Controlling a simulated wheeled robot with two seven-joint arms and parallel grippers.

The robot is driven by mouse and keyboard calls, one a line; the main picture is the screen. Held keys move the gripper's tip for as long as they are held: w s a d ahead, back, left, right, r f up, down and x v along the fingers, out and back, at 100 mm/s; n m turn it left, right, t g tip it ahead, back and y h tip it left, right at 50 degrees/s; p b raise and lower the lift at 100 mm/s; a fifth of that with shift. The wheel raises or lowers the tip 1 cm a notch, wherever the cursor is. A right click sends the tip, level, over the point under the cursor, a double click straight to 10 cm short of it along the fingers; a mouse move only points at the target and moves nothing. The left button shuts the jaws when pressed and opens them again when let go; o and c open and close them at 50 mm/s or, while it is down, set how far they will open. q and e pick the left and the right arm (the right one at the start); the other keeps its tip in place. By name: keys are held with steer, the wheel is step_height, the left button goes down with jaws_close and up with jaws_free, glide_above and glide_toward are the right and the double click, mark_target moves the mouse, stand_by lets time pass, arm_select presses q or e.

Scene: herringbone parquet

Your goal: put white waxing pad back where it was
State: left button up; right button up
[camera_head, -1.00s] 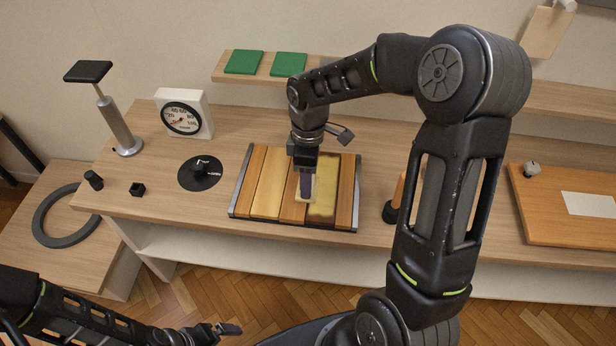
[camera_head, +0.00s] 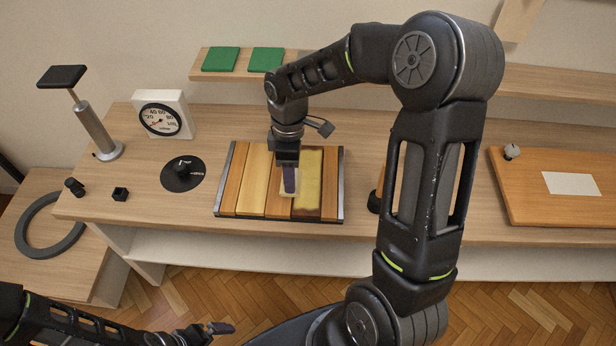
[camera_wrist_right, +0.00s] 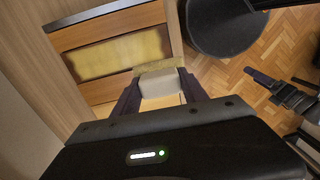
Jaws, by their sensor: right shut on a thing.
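My right gripper (camera_head: 289,182) is shut on the white waxing pad (camera_wrist_right: 160,82), whose pale block with a yellowish edge shows between the fingers in the right wrist view. In the head view, the pad is over the slatted wooden board (camera_head: 228,205), just left of a yellow patch (camera_head: 308,180) on one plank. I cannot tell whether the pad touches the wood. My left gripper (camera_head: 218,328) is low at the bottom of the head view, away from the table; its jaw opening is unclear.
A black disc with a knob (camera_head: 183,174), a white dial gauge (camera_head: 163,115) and a silver post with a black top (camera_head: 96,130) stand left of the board. Green pads (camera_head: 220,59) lie on the back shelf. An orange-brown board (camera_head: 520,200) lies at right.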

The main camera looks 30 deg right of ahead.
steer(key=w+a+r+m, duration=0.5)
steer(key=w+a+m, duration=0.3)
steer(key=m, duration=0.2)
steer(key=shift+r+t, duration=0.35)
steer(key=shift+t, duration=0.05)
arm_select(q)
steer(key=shift+c, duration=0.5)
